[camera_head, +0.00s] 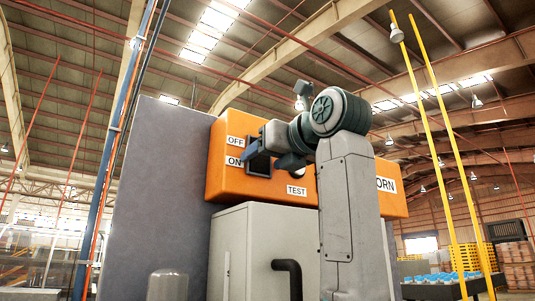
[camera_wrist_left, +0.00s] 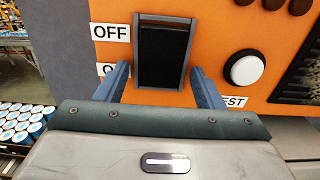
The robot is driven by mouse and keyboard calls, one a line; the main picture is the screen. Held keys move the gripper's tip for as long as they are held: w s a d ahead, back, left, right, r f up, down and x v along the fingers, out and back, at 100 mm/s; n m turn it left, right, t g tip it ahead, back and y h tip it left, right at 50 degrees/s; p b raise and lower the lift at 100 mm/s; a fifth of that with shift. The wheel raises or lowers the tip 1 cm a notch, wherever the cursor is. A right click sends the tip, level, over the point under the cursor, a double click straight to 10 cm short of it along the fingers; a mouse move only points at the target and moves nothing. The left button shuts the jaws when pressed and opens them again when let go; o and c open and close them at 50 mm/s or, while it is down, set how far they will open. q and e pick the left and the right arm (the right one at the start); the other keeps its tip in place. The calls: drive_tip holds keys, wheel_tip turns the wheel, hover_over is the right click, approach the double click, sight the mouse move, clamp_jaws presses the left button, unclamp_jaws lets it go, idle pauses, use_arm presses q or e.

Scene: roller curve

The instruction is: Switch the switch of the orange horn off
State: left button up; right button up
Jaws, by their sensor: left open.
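The orange horn (camera_head: 230,183) is a box with OFF, ON and TEST labels; part of its HORN lettering is hidden by my arm. Its black rocker switch (camera_head: 259,166) sits in a grey frame beside OFF and ON. In the left wrist view the switch (camera_wrist_left: 162,52) is upright in front of my left gripper (camera_wrist_left: 160,85). The gripper is open and empty, one finger on each side of the switch's lower part. I cannot tell whether the fingers touch the panel. In the head view the left gripper (camera_head: 257,146) covers part of the switch. My right gripper is not in view.
A white round button (camera_wrist_left: 246,70) lies right of the switch, above the TEST label. A grey cabinet (camera_head: 240,250) stands below the horn, and a grey panel (camera_head: 160,200) stands left of it. Yellow poles (camera_head: 440,150) rise at the right. Blue-topped cans (camera_wrist_left: 22,122) stand at lower left.

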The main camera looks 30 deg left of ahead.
use_arm(q)
drive_tip(key=shift+d, duration=0.15)
drive_tip(key=shift+c, duration=0.2)
drive_tip(key=c, duration=0.9)
drive_tip(key=shift+s+r+g+h, duration=0.1)
drive_tip(key=shift+r+g+h, duration=0.35)
drive_tip(key=shift+h, duration=0.35)
drive_tip(key=shift+c, duration=0.2)
drive_tip(key=shift+h, duration=0.6)
drive_tip(key=shift+g, duration=0.25)
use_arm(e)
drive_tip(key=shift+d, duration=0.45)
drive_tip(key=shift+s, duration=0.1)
use_arm(q)
drive_tip(key=o, duration=1)
drive_tip(key=shift+f, duration=0.1)
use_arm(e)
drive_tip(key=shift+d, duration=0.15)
